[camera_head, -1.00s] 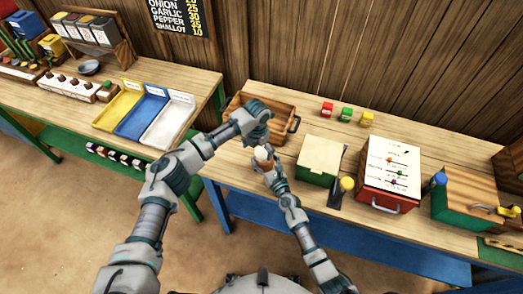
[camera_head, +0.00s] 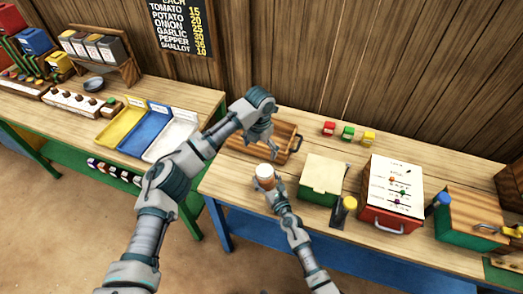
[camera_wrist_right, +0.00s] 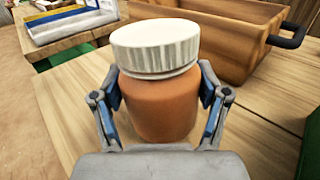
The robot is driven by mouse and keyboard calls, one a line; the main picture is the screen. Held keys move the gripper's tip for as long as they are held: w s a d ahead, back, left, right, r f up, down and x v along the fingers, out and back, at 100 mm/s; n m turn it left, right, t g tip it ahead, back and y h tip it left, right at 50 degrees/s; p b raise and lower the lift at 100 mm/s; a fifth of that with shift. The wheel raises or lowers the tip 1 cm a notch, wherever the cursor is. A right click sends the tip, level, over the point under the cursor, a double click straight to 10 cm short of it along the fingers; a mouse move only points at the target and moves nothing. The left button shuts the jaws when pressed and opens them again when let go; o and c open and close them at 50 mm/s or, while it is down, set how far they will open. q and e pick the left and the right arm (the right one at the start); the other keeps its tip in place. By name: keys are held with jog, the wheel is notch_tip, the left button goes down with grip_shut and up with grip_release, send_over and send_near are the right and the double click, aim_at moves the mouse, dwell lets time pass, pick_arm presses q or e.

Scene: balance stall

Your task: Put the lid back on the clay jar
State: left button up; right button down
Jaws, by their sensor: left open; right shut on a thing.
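The orange-brown clay jar (camera_wrist_right: 160,108) stands upright in the right wrist view, with the white ribbed lid (camera_wrist_right: 155,45) on its mouth. The lid looks level and I see no gap beneath it. My right gripper (camera_wrist_right: 163,112) is shut on the jar's body, one finger on each side. In the head view the jar (camera_head: 266,182) and lid (camera_head: 264,170) are at the front of the right-hand table. My left gripper (camera_head: 266,140) is open and empty, behind and above the jar, apart from the lid.
A wooden tray with a dark handle (camera_head: 286,150) lies behind the jar. A pale-lidded green box (camera_head: 322,174) and a red box with a white top (camera_head: 392,187) stand to the right. Small red, green and yellow blocks (camera_head: 348,132) stand at the back.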

aim_at(271, 184)
jog(key=shift+c, duration=2)
grip_release()
jog(key=o, duration=0.4)
jog(key=shift+d, duration=0.95)
jog(key=shift+s+f, duration=0.1)
jog(key=shift+s, duration=0.45)
jog(key=v, duration=0.6)
jog(key=shift+s, duration=0.45)
jog(key=s+d, duration=0.2)
jog(key=s, duration=0.1)
jog(key=shift+d, duration=0.35)
jog(key=shift+s+d, duration=0.15)
jog(key=shift+d, duration=0.2)
pick_arm(q)
jog(key=shift+d, duration=0.15)
pick_arm(e)
jog(key=shift+a, duration=0.75)
